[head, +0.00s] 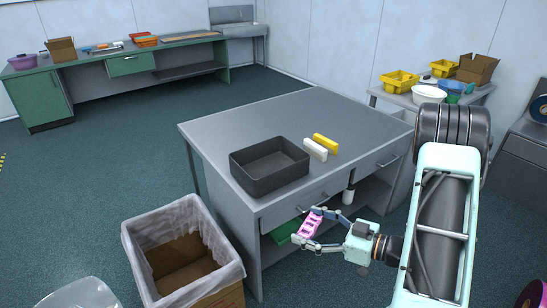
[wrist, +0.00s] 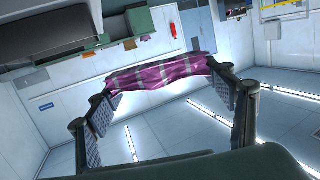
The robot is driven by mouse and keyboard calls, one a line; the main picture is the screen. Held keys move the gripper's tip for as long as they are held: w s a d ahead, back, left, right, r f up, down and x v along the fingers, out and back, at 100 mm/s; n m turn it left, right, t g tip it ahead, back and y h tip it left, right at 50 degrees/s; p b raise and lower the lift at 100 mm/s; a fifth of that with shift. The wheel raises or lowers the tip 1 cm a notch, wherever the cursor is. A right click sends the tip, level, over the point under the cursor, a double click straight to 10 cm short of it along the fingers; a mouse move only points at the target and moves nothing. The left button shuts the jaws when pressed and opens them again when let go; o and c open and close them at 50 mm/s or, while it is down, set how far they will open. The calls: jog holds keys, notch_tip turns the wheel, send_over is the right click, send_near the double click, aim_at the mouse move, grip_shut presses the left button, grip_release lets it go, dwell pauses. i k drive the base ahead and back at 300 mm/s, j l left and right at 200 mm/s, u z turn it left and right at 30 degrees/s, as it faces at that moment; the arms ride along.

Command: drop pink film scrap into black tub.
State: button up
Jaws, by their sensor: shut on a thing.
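The pink film scrap (head: 310,225) is held between the fingers of my gripper (head: 313,229), in front of the workbench's front side and below its top. In the wrist view the scrap (wrist: 160,75) spans the two fingertips, pink with pale stripes, and my gripper (wrist: 168,92) is shut on it. The black tub (head: 262,178) stands on the near left part of the grey workbench top, up and to the left of my gripper. The tub's floor shows dark and bare in the head view.
A white block (head: 315,149) and a yellow block (head: 326,143) lie right of the tub on the workbench (head: 300,113). A lined cardboard bin (head: 185,250) stands on the floor at left. A drawer with a handle (head: 312,203) and an open shelf are close behind my gripper.

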aim_at(270, 170)
jog(key=i+l, duration=0.15)
jog(key=i, duration=0.65)
jog(key=i+l+z, duration=0.1)
jog(key=i, duration=0.7)
